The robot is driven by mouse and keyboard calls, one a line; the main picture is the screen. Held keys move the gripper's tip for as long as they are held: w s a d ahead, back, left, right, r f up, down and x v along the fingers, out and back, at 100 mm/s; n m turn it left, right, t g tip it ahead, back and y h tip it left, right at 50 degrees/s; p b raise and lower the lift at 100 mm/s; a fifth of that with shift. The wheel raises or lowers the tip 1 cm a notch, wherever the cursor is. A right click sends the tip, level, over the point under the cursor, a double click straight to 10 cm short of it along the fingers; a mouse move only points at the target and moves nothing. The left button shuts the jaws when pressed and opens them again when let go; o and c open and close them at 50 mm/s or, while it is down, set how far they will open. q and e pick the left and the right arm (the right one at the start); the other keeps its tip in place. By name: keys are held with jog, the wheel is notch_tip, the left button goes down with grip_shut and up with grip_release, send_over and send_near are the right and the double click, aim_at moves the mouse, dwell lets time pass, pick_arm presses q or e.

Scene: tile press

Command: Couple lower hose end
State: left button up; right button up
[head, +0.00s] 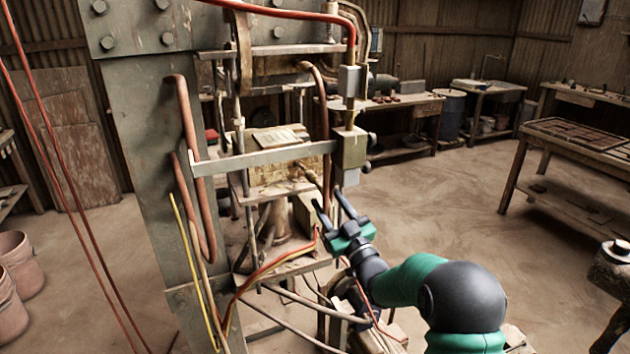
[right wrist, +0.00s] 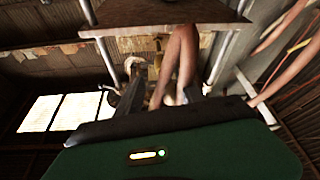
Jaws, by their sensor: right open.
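My right gripper (head: 329,199) is open, its two dark fingers pointing up and left toward the press. Nothing shows between its fingers in the head view. A red hose (head: 275,262) curves up across the lower shelf of the press, its upper end close to the gripper's left side. A grey and brass block (head: 350,148) hangs on the press just above the gripper, fed by a red line (head: 300,15) from the top. In the right wrist view, reddish-brown hoses (right wrist: 180,55) stand beyond the fingers. I cannot tell which end is the lower hose end. My left gripper is out of view.
The steel press frame (head: 150,150) with a cross bar (head: 262,157) stands left of the gripper. A yellow hose (head: 195,265) and thin cables hang at its foot. Work benches (head: 400,100) stand behind.

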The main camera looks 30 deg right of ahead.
aim_at(317, 185)
jog(key=x, duration=0.7)
jog(key=shift+w+a+r+p, duration=0.2)
jog(key=shift+w+r+p, duration=0.05)
jog(key=shift+w+p, duration=0.1)
jog(key=shift+d, duration=0.15)
jog(key=c, duration=0.5)
grip_shut()
